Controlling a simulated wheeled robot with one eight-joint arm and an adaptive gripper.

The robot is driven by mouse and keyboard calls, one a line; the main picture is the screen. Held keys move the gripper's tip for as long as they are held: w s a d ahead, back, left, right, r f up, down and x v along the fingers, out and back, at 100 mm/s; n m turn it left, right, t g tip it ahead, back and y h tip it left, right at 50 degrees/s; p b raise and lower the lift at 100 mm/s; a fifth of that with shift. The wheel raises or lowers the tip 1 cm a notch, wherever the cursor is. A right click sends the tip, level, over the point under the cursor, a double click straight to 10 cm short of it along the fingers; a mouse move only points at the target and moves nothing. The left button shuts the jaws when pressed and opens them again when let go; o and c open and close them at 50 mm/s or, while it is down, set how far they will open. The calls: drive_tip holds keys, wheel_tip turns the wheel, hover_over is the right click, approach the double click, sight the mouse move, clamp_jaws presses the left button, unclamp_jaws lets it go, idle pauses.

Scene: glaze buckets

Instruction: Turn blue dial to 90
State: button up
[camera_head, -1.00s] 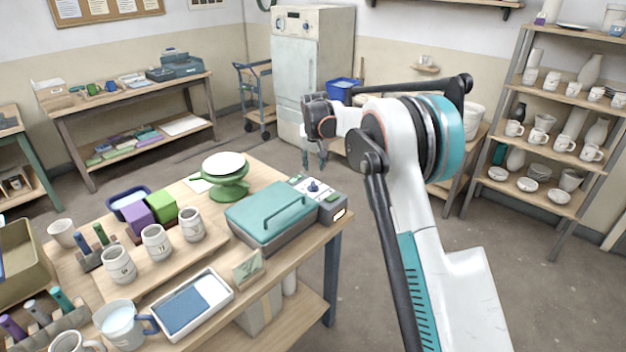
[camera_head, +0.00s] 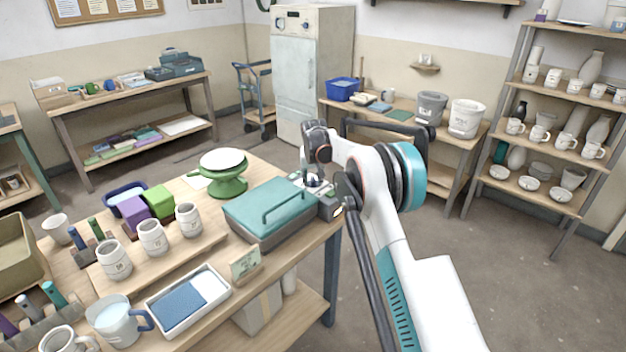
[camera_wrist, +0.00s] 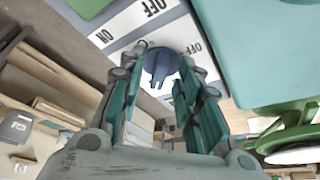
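The blue dial (camera_wrist: 160,64) sits on a light panel with a pointer, and an "OFF" mark shows beside it in the wrist view. My gripper (camera_wrist: 165,70) is open, with one teal-padded finger on each side of the dial; I cannot tell whether either finger touches it. In the head view my gripper (camera_head: 316,176) is over the control box (camera_head: 330,206) at the right end of the teal-lidded device (camera_head: 270,210). There the dial is mostly hidden by the gripper. A part of a green switch (camera_wrist: 88,6) shows by the "ON" and "OFF" marks.
A green turntable (camera_head: 228,180) stands behind the teal lid. Mugs (camera_head: 152,238), a purple block (camera_head: 131,212), a green block (camera_head: 158,200) and a white tray (camera_head: 188,300) stand to the left. The floor right of the table is clear.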

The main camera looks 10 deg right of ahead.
clamp_jaws()
drive_tip(key=shift+n, duration=0.3)
drive_tip(key=n, duration=0.1)
drive_tip(key=n+y+p, duration=0.1)
drive_tip(key=n, duration=0.2)
drive_tip(key=shift+d+y, duration=0.3)
drive_tip(key=shift+y, duration=0.1)
drive_tip(key=shift+w+d+n+g+y+p, duration=0.1)
drive_tip(key=shift+n+g+y+p, duration=0.45)
drive_tip(key=shift+n, duration=1.45)
drive_tip(key=shift+t+y, duration=0.25)
unclamp_jaws()
